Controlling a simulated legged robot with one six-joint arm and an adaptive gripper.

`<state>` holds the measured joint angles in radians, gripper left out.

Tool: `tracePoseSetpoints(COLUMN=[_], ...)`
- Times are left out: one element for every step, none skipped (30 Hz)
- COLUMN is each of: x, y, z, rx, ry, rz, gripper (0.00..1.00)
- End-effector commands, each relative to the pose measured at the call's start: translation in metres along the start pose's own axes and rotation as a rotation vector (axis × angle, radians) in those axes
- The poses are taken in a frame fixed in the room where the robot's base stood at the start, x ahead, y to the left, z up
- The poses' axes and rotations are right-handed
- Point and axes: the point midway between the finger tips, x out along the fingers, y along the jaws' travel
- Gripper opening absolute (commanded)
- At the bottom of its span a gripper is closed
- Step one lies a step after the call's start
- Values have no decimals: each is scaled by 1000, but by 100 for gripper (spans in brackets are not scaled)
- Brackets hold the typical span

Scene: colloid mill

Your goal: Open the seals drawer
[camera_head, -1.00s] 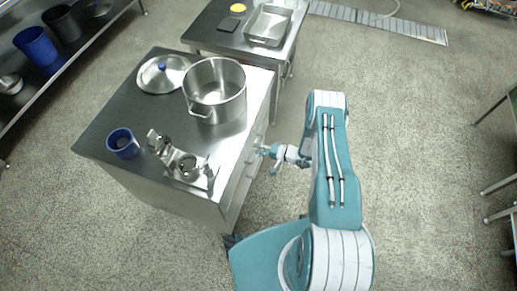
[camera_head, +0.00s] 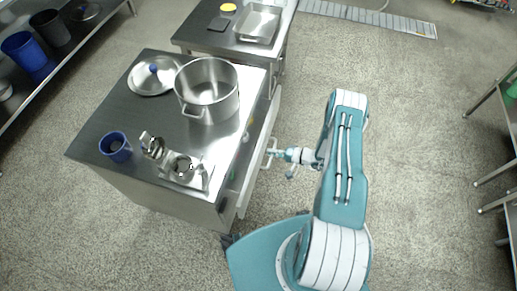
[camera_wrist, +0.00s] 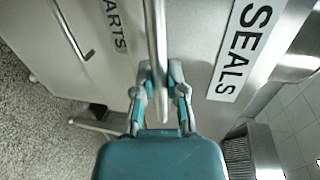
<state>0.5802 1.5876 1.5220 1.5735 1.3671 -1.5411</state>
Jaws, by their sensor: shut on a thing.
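The seals drawer (camera_head: 262,150) is in the right side of the steel cabinet and stands a little way out from it in the head view. In the wrist view its front carries a white label reading SEALS (camera_wrist: 243,45). A steel bar handle (camera_wrist: 157,50) runs across that front. My gripper (camera_wrist: 160,85) is shut on the bar handle, with one finger on each side of it. In the head view my gripper (camera_head: 275,154) meets the handle at the cabinet's right side.
The cabinet top holds a steel pot (camera_head: 207,90), a lid (camera_head: 153,76), a blue mug (camera_head: 116,146) and steel mill parts (camera_head: 180,166). A second drawer front marked PARTS (camera_wrist: 116,25) has its own handle (camera_wrist: 72,30). Open floor (camera_head: 420,130) lies right of my arm.

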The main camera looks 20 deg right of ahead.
Motion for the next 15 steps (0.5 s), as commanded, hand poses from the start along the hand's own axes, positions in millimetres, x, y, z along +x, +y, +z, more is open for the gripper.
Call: tracePoseSetpoints(x=[-16,-24,-35,-43,-51,-62,-70,-78,-89,-96,-104,-113,-120,-127,-135], y=[6,8,11,12,14,16,18,20,22,24,25,27,29,30,32], z=[0,0,1,0,0,1,1,1,1,1,1,1,2,2,2], rx=[6,6,6,6,6,6,5,5,5,5,5,5,5,5,4], ry=[9,8,7,8,8,8,7,8,8,6,7,6,5,6,5], rz=[8,8,8,8,8,8,8,8,8,8,8,8,8,7,8], gripper=[0,0,0,0,0,0,0,0,0,0,0,0,0,0,0])
